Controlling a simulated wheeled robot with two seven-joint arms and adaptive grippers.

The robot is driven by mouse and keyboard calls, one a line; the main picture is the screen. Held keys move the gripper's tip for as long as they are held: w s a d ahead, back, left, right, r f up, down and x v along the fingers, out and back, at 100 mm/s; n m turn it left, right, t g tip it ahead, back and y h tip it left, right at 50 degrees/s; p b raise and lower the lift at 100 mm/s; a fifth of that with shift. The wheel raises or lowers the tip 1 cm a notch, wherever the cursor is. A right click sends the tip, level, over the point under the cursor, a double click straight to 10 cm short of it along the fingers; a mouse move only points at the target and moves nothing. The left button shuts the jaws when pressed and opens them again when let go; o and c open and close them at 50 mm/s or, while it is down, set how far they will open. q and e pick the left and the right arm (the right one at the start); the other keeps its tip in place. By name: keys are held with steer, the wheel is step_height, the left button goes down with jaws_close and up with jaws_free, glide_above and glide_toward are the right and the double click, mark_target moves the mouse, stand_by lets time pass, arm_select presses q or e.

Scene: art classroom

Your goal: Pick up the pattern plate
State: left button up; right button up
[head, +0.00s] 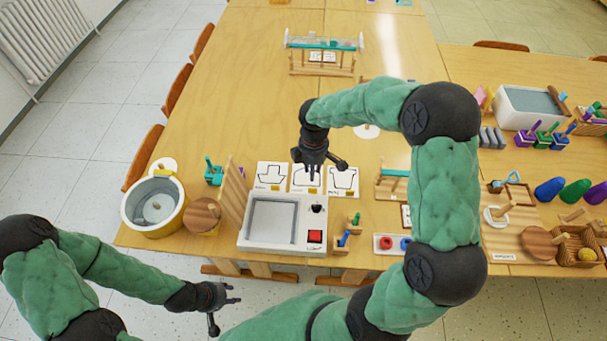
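Three white plates with black outline drawings and small yellow labels lie in a row on the wooden table: a left plate (271,174), a middle plate (300,187) and a right plate (343,183). They look like the pattern plates; I cannot tell which one is meant. My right gripper (326,171) hangs over the middle plate and hides part of it. Its fingers are spread and nothing shows between them. I cannot tell whether it touches the plate. My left gripper (226,310) is open and empty, low in front of the table and away from the plates.
A white device with a grey recessed panel (271,221) and a red button stands just in front of the plates. A wooden board (233,190) stands upright at their left, near a yellow-and-white tub (154,207). A wooden rack (392,184) is at right. The table behind is mostly clear.

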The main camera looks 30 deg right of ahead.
steer(key=b, duration=0.2)
glide_above(312, 189)
step_height(312, 189, down, 5)
steer(key=shift+w+f, duration=0.1)
steer(key=shift+w, duration=0.05)
step_height(312, 189, down, 5)
steer(key=shift+w+d+b, duration=0.1)
steer(key=shift+w+b, duration=0.05)
steer(key=shift+b, duration=0.8)
jaws_close()
